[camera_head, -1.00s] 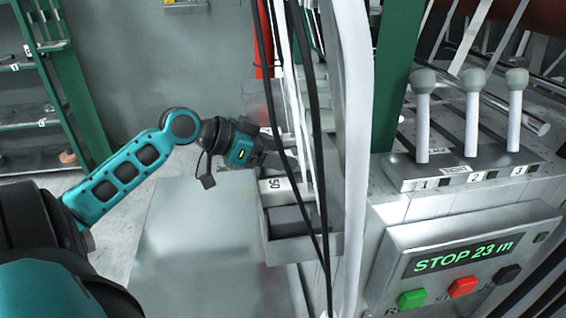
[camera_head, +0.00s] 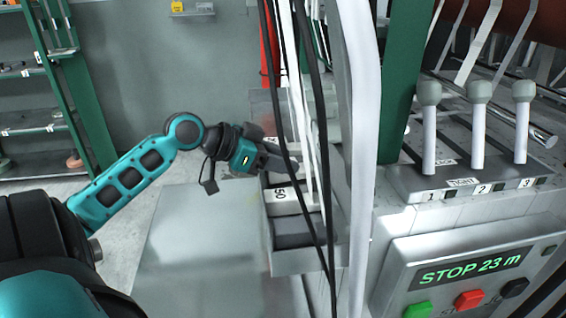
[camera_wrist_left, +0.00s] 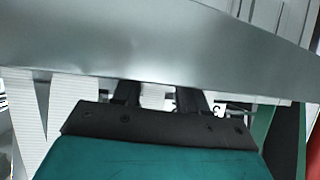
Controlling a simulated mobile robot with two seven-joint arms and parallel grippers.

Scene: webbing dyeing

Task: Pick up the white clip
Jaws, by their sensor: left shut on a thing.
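My left gripper (camera_head: 288,160) reaches in from the left, over the back part of a grey tray beside the machine. Its fingertips are partly hidden behind hanging black cables and white straps. In the left wrist view its two dark fingers (camera_wrist_left: 158,97) stand a little apart, with a small white piece (camera_wrist_left: 154,98) between them. I take this to be the white clip, shut in the fingers; its shape is mostly hidden. My right gripper is not in view.
The grey tray (camera_head: 312,262) holds a white block labelled 50 (camera_head: 290,204). Hanging black cables (camera_head: 316,200) and a thick white pipe (camera_head: 362,180) stand close on the right. Several levers (camera_head: 475,135) and a control panel reading STOP 23 m (camera_head: 470,270) are farther right.

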